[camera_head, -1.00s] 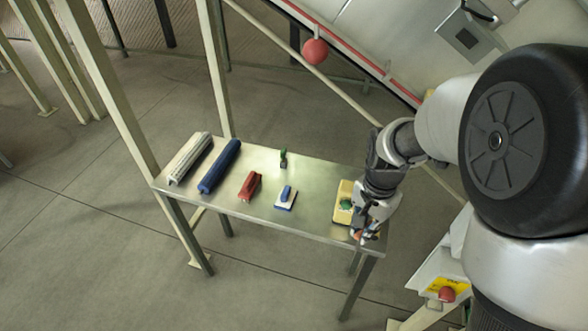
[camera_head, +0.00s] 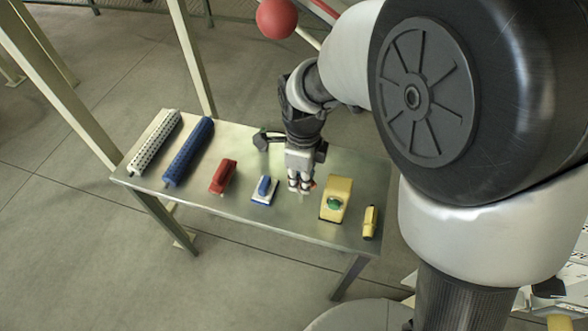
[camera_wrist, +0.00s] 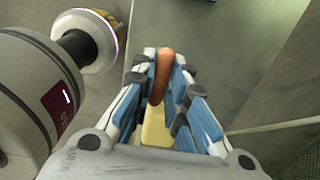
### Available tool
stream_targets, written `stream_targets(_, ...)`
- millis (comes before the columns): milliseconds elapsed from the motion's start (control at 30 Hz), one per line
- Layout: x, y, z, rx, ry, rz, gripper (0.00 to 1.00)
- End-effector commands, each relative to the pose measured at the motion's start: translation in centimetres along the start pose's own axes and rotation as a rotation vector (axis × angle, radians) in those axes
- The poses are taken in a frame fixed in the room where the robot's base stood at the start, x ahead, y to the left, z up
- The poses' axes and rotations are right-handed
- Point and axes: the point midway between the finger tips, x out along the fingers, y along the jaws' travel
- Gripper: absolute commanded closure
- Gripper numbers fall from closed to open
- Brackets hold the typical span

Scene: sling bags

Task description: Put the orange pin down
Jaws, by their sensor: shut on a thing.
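The orange pin (camera_wrist: 161,75) is a rounded orange-brown rod standing between my fingers in the wrist view. My gripper (camera_wrist: 160,85) is shut on it, with blue-and-grey fingers on both sides. In the head view my gripper (camera_head: 300,187) points down over the metal table (camera_head: 225,208), between the blue-and-white block and the yellow block. Only a small orange-red spot shows at the fingers there. I cannot tell whether the pin touches the table. A pale yellow part shows below the pin in the wrist view; I cannot tell what it belongs to.
A white perforated bar (camera_head: 154,143), a blue bar (camera_head: 188,152), a red block (camera_head: 223,176) and a blue-and-white block (camera_head: 264,190) stand left of my gripper. A yellow block (camera_head: 336,190) with a green knob and a small yellow piece (camera_head: 369,222) stand right. Bare tabletop lies between them.

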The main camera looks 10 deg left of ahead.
Motion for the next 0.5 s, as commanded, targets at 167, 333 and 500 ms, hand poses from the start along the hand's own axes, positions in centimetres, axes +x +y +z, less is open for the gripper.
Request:
stream_targets(167,2.1,0.0,0.0,0.000,0.000,0.000,1.00)
stream_targets(333,4.9,0.0,-0.1,-0.001,0.001,0.002,1.00)
stream_targets(500,6.3,0.0,0.0,-0.001,0.000,-0.001,1.00)
